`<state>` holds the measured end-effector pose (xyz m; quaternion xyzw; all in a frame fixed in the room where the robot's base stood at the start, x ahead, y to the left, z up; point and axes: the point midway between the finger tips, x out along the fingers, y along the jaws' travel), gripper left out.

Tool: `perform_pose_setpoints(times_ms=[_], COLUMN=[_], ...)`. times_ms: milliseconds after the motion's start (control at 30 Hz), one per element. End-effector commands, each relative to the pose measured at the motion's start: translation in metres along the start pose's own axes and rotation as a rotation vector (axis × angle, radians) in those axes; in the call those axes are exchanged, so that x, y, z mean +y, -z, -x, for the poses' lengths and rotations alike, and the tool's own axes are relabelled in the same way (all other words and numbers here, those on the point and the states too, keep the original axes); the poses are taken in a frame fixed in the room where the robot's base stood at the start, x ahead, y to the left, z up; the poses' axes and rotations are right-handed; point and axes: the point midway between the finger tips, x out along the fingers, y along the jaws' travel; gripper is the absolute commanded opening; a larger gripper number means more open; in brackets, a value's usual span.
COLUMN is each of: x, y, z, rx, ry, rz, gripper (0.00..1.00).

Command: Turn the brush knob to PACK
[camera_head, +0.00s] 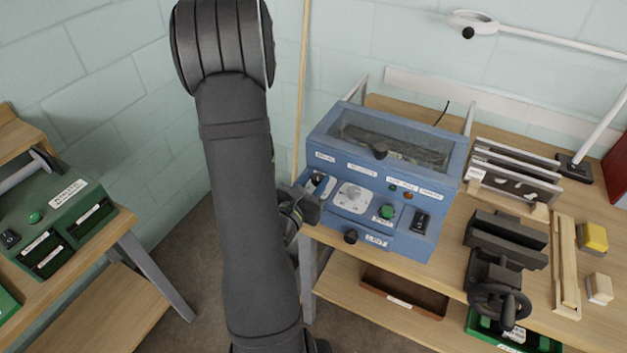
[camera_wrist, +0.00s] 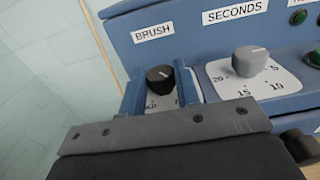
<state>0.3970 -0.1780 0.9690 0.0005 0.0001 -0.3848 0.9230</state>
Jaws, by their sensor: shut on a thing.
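Only parts of the card's lettering show; the word PACK cannot be read. In the head view the knob (camera_head: 319,178) is at the left end of the blue machine's front panel. My gripper (camera_head: 308,204) is close in front of it there. In the wrist view my gripper's dark body hides the area below the knob; its fingertip contact cannot be seen.
Right of the knob is a grey SECONDS dial (camera_wrist: 249,61) on a white scale. A green button (camera_head: 387,212) and a black switch (camera_head: 421,221) are further right. A dark knob (camera_head: 351,236) juts out below the panel. A vise (camera_head: 503,255) stands on the bench (camera_head: 450,275).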

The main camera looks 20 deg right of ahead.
Motion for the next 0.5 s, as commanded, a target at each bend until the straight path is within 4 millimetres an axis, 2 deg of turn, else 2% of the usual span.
perform_pose_setpoints(times_ms=[500], x=[-0.0014], y=[0.0006], z=[0.0002], rx=[0.002], ry=[-0.086], rz=[0.001], gripper=[0.07])
